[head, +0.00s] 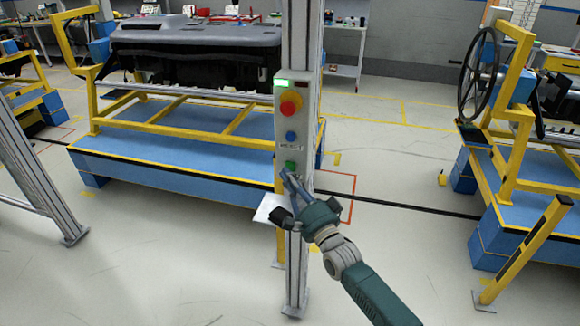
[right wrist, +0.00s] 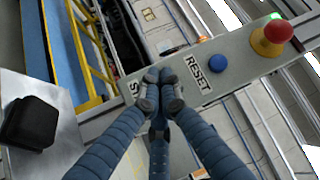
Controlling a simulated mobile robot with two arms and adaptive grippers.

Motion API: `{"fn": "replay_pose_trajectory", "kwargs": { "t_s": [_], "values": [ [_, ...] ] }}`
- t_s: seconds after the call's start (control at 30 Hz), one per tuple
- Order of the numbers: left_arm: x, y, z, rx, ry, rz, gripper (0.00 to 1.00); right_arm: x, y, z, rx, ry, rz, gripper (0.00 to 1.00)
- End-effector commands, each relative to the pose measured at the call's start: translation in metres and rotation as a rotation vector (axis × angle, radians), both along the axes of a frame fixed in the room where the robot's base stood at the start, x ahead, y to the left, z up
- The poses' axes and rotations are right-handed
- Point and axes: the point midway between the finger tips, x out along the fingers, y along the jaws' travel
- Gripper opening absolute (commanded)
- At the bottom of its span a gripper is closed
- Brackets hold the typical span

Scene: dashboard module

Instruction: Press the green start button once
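The green start button (head: 291,165) is the lowest button on a grey control box (head: 285,142) fixed to an upright post. My right gripper (head: 286,174) reaches up from the lower right, its fingertips at the button's lower edge in the head view. In the right wrist view its fingers (right wrist: 160,78) are drawn together with nothing between them. They cover the spot beside the partly hidden "ST" label, so the button is hidden there. I cannot tell whether the tips touch it. My left gripper is not in view.
Above the green button are a blue reset button (head: 291,135) and a red emergency knob (head: 291,103), with a lit green display (head: 284,83) on top. A small plate (head: 266,209) with a black object sits by the post below. A dashboard rack stands behind.

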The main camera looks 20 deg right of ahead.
Motion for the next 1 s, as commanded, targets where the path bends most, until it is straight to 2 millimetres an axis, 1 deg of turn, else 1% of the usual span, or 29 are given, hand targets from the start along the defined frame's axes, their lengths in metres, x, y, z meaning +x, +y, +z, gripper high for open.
{"fn": "replay_pose_trajectory", "kwargs": {
  "t_s": [0.2, 0.43, 0.7, 1.0],
  "values": [
    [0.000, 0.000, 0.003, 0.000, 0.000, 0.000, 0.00, -0.003, 0.002, 0.001, 0.001, 0.001, 0.001, 0.00],
    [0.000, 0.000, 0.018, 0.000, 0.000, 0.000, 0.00, -0.022, 0.015, 0.002, 0.002, 0.001, 0.000, 0.00],
    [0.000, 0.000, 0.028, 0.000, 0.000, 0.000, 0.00, -0.040, 0.027, 0.001, 0.000, 0.001, 0.000, 0.00],
    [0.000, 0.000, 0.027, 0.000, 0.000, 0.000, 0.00, -0.041, 0.028, 0.000, -0.001, 0.000, 0.000, 0.00]
  ]
}}
